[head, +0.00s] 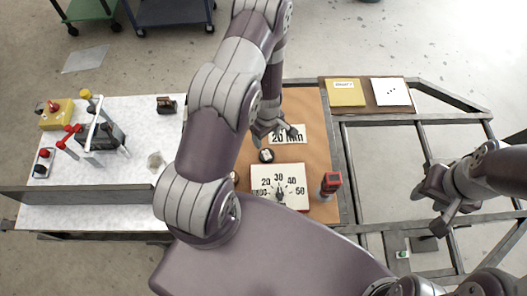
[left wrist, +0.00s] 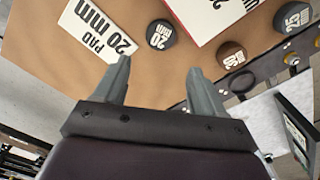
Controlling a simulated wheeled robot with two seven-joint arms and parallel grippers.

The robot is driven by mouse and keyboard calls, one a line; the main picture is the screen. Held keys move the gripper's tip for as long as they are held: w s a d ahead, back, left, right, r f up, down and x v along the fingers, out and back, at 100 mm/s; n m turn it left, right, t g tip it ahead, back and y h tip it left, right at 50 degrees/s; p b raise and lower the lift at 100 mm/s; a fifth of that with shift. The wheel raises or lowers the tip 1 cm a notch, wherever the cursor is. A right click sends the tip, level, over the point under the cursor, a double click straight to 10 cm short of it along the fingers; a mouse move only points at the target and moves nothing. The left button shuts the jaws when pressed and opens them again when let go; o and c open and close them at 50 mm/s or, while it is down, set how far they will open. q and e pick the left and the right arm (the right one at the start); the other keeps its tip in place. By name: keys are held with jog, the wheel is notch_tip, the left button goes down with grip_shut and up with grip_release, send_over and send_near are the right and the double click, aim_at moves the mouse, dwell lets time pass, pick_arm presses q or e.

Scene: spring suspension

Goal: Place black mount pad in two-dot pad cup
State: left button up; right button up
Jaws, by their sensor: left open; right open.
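A round black pad (head: 266,155) with a white label lies on the orange-brown mat, beside the "20 mm" card. It also shows in the left wrist view (left wrist: 160,34), just beyond my left fingertips. A brown labelled pad (left wrist: 231,55) and another black labelled pad (left wrist: 292,20) lie to its right there. My left gripper (head: 276,133) is open and empty above the mat by the card; its two fingers show in the left wrist view (left wrist: 158,74). My right gripper (head: 443,198) is open and empty over the frame at right. I cannot make out a two-dot pad cup.
The "PAD 20 mm" card (left wrist: 97,30) lies on the mat (head: 314,122). A white dial board (head: 297,201) and a red-topped device (head: 330,184) stand nearer. A yellow card (head: 346,93) and dotted white card (head: 391,92) lie behind. My left arm hides part of the table.

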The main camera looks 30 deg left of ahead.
pick_arm(q)
jog(key=b, duration=0.4)
send_over(266, 154)
notch_tip(266, 154, down, 6)
jog(key=shift+d+f, duration=0.15)
jog(key=shift+f, duration=0.1)
jog(key=shift+f+b, duration=0.3)
notch_tip(266, 154, down, 4)
jog(key=shift+s+f+b, duration=0.1)
jog(key=shift+b, duration=0.95)
jog(key=shift+f, duration=0.45)
jog(key=shift+c, duration=0.3)
